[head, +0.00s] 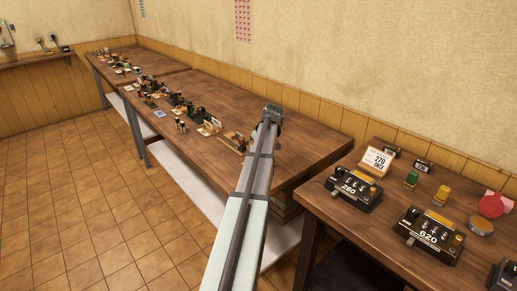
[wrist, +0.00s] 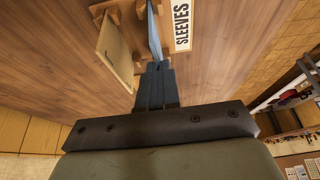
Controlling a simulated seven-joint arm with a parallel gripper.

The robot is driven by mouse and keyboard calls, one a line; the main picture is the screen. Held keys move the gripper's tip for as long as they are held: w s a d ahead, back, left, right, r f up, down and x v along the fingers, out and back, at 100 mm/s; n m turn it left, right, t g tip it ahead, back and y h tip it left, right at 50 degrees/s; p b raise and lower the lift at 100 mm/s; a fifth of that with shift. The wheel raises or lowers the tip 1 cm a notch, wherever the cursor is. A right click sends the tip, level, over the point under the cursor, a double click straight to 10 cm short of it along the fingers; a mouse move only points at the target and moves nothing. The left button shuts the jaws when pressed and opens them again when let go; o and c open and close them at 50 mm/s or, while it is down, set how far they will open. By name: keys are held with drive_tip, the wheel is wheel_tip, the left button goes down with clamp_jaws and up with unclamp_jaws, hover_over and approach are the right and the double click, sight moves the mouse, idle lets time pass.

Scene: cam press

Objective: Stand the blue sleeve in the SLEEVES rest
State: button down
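The blue sleeve (wrist: 154,36) shows as a thin upright blue sheet at my fingertips in the wrist view. My gripper (wrist: 154,66) has its fingers close together and appears shut on the sleeve's near edge. The SLEEVES rest is a light wooden piece (wrist: 104,9) beside a white SLEEVES label (wrist: 182,24). The blue sleeve is at the rest, between the label and a tan sheet (wrist: 115,50) that leans there. Whether its lower edge touches the rest is hidden. In the head view my gripper (head: 271,110) is over the long bench's right part; the sleeve cannot be made out there.
A wooden holder (head: 234,142) lies on the long bench (head: 310,145) left of my arm. Several small machines and cards line that bench farther left. The nearer right bench holds black presses numbered 260 (head: 352,190) and 620 (head: 430,234). The long bench's right end is clear.

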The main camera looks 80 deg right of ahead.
drive_tip(key=shift+f, duration=0.15)
drive_tip(key=c, duration=0.7)
unclamp_jaws()
idle(0.3)
drive_tip(key=shift+r, duration=3.5)
